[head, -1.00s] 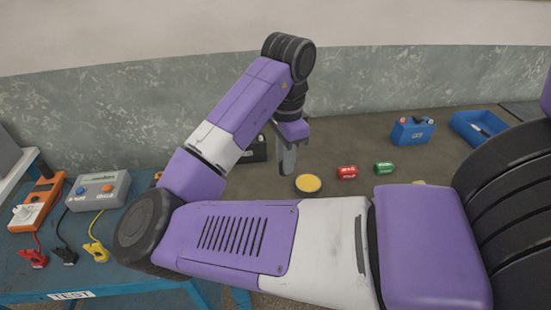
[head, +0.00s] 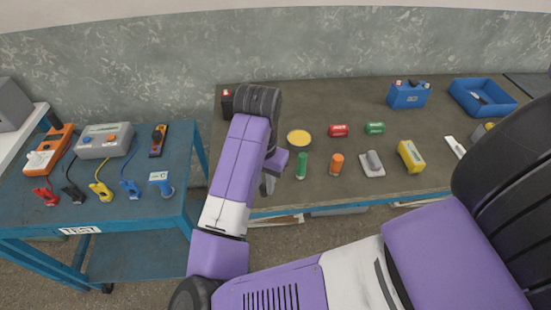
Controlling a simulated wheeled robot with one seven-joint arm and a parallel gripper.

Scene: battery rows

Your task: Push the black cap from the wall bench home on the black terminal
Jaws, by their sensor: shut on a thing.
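My gripper (head: 268,186) hangs over the front left part of the wall bench (head: 330,103), left of a green cylinder. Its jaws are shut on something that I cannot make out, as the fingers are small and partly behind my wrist. No loose black cap shows clearly. A dark battery (head: 227,103) with a red spot on top stands at the bench's back left, partly hidden by my arm. A blue battery (head: 408,97) stands at the back right, with a red terminal cover and a dark part on top. I cannot tell which battery holds the black terminal.
A round yellow-topped tin (head: 299,139), red (head: 339,130) and green (head: 375,128) cells, a green cylinder (head: 302,166), an orange cylinder (head: 336,165) and a yellow block (head: 411,156) stand on the bench. A blue tray (head: 482,98) is farther right. The blue test table (head: 130,213) stands left.

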